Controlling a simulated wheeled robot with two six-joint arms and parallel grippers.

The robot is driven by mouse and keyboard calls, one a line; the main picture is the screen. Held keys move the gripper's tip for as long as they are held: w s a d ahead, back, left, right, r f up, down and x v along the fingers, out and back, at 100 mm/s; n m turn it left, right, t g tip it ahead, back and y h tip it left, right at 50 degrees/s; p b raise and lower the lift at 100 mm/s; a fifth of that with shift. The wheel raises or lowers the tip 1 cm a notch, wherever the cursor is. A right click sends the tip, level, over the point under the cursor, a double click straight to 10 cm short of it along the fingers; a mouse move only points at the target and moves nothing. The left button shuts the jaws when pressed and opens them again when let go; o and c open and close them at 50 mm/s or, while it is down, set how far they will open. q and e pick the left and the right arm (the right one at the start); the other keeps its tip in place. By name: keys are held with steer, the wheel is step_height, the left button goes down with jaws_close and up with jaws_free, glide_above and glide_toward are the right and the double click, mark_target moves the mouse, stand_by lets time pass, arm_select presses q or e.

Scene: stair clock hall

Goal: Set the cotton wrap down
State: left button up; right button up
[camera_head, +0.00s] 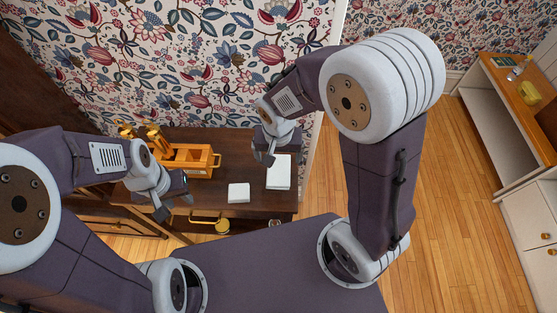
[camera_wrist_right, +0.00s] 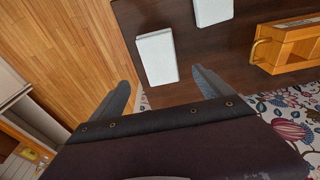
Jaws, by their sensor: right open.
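Two white, flat, folded-looking pieces lie on the dark wooden table; I cannot tell which is the cotton wrap. The larger white piece (camera_head: 280,174) lies near the table's right edge, just below my right gripper (camera_head: 267,152). It also shows in the right wrist view (camera_wrist_right: 157,58), just beyond the open fingers and apart from them. The smaller white piece (camera_head: 239,193) lies to its left, and in the right wrist view (camera_wrist_right: 212,11) it is partly cut off at the top. My left gripper (camera_head: 174,203) appears open and empty over the table's front left.
An orange-brown wooden box with a handle (camera_head: 190,160) stands at the table's back left. The dark table (camera_head: 230,165) is bare between box and white pieces. A flowered wall (camera_head: 200,60) rises behind. A cabinet (camera_head: 520,130) stands at the far right beyond open floor.

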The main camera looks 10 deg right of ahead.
steer(key=s+d+n, duration=0.3)
steer(key=s+d, duration=0.4)
steer(key=shift+d+r+g+y, duration=0.3)
steer(key=shift+d+r, duration=0.05)
steer(key=shift+r, duration=0.05)
steer(key=shift+w+r+p, duration=0.1)
steer(key=shift+r+p, duration=0.2)
steer(key=shift+p, duration=0.1)
